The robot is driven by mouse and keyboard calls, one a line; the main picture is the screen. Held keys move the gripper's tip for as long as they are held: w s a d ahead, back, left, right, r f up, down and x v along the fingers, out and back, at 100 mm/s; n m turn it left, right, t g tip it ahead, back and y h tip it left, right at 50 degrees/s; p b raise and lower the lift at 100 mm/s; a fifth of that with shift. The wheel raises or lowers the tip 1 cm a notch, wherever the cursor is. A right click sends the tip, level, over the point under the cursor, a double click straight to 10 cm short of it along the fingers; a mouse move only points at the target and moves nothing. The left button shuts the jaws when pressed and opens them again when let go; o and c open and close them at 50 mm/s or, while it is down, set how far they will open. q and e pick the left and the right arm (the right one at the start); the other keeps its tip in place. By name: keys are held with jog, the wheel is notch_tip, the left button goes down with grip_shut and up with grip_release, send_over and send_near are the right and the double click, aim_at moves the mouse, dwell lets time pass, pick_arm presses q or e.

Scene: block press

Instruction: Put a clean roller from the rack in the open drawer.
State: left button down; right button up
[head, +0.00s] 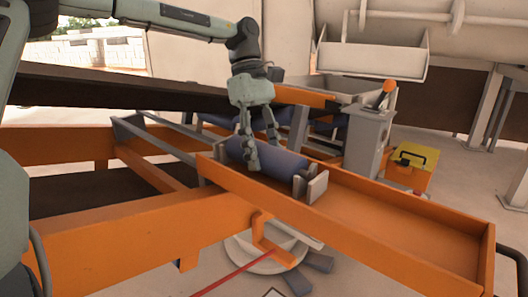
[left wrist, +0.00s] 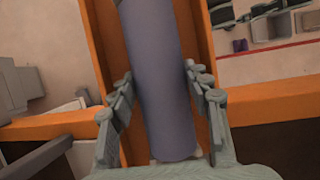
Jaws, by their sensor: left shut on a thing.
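My left gripper (head: 259,143) points down from above, its fingers closed around a blue-grey roller (head: 284,162). In the left wrist view, the fingers of the left gripper (left wrist: 160,105) stand on either side of the roller (left wrist: 155,60). The roller lies lengthwise at the left end of a long orange tray, which looks like the open drawer (head: 400,208). Grey upright brackets (head: 312,187) stand at its right end. I cannot tell whether it rests on them or hangs just above. My right gripper is not in view.
More blue rollers (head: 288,122) show behind, partly hidden. A grey box with an orange knob (head: 370,140) and a yellow-and-orange case (head: 412,162) stand beyond the tray. Orange beams (head: 140,220) cross the front left. The tray's right part is bare.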

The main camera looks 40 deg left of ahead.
pick_arm(q)
jog(key=c, duration=0.7)
grip_release()
jog(key=shift+c, duration=0.2)
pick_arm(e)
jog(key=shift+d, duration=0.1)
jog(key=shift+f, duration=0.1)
pick_arm(q)
jog(key=shift+r, duration=0.1)
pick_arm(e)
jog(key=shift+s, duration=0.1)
pick_arm(q)
jog(key=shift+r, duration=0.25)
jog(key=shift+p+v, duration=0.45)
jog(key=shift+v, duration=0.55)
jog(key=v, duration=1)
jog(key=shift+r, duration=0.3)
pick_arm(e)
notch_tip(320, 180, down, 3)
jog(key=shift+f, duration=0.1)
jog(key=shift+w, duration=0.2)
pick_arm(q)
jog(key=shift+f, duration=0.1)
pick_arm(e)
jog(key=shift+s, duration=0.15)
